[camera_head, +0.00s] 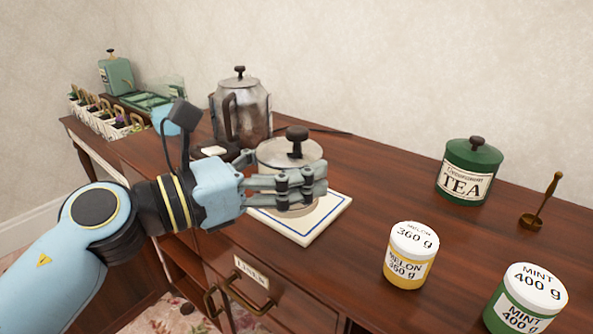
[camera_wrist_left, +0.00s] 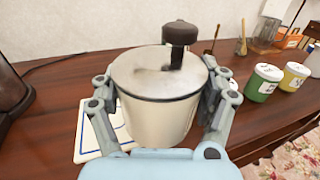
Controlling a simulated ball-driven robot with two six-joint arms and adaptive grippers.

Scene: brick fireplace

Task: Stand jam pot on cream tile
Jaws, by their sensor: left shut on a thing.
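The jam pot is a cream pot with a grey metallic lid and a dark knob; its lid (camera_head: 272,153) shows above my fingers in the head view. My left gripper (camera_head: 308,183) is shut around the pot's body, one finger on each side in the left wrist view, where the pot (camera_wrist_left: 158,122) looks upright. The cream tile (camera_head: 322,219), with a blue border line, lies on the wooden top under and around the pot. Fingers hide most of the pot's lower part, so I cannot tell whether its base touches the tile. My right gripper is out of view.
A metal coffee pot (camera_head: 256,112) stands close behind the jam pot. A yellow melon jar (camera_head: 405,268), a green mint jar (camera_head: 511,318), a green tea canister (camera_head: 468,165) and a brass utensil (camera_head: 541,205) stand to the right. Bare wood lies between tile and canister.

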